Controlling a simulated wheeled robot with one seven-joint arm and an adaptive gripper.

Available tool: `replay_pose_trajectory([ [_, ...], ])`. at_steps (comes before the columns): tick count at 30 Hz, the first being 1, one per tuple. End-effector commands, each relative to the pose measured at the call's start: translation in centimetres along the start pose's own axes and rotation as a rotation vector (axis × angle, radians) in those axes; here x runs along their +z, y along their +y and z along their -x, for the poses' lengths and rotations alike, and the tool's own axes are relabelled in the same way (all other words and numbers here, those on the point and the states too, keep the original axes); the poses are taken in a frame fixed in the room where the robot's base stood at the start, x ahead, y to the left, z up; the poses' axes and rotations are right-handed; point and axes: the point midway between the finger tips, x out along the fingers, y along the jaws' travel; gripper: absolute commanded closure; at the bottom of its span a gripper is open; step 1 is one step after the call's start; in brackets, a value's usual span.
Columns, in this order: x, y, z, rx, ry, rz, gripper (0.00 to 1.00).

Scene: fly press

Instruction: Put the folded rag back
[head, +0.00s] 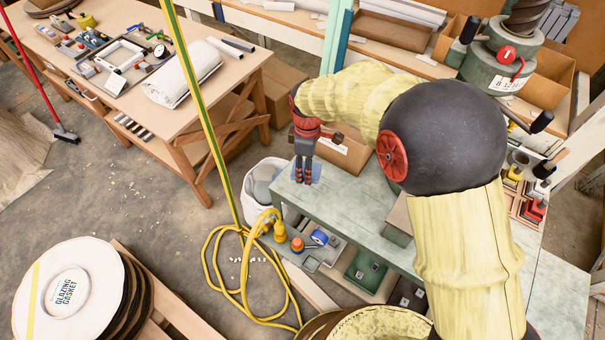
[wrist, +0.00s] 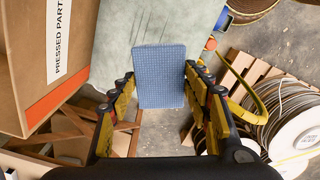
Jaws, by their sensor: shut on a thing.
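The folded rag (wrist: 162,72) is a flat blue checked rectangle, between my fingers in the wrist view. My gripper (head: 303,178) is shut on it, with one yellow finger at each side. In the head view, a small blue part of the rag (head: 316,173) shows beside my fingertips, at the left end of the grey-green bench (head: 362,212). In the wrist view the rag overlaps the bench end (wrist: 165,22), and its near part shows against the floor. I cannot tell if it touches the bench.
A cardboard box (head: 343,150) labelled "PRESSED PART" stands close beside my gripper. A white bin (head: 262,190) is below the bench end. A yellow hose (head: 222,285) lies on the floor. The fly press (head: 500,60) stands at the back right.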

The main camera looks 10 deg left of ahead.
Motion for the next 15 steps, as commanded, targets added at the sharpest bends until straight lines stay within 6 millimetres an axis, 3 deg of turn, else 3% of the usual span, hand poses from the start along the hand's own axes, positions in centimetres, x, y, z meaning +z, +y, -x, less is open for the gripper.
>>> replay_pose_trajectory([
  [1, -0.3, 0.6, -1.5, -0.004, -0.003, 0.0, 0.75],
  [6, -1.3, 2.3, -3.7, -0.002, -0.001, 0.0, 0.75],
  [15, -1.9, 3.4, -5.3, -0.002, -0.001, 0.0, 0.75],
])
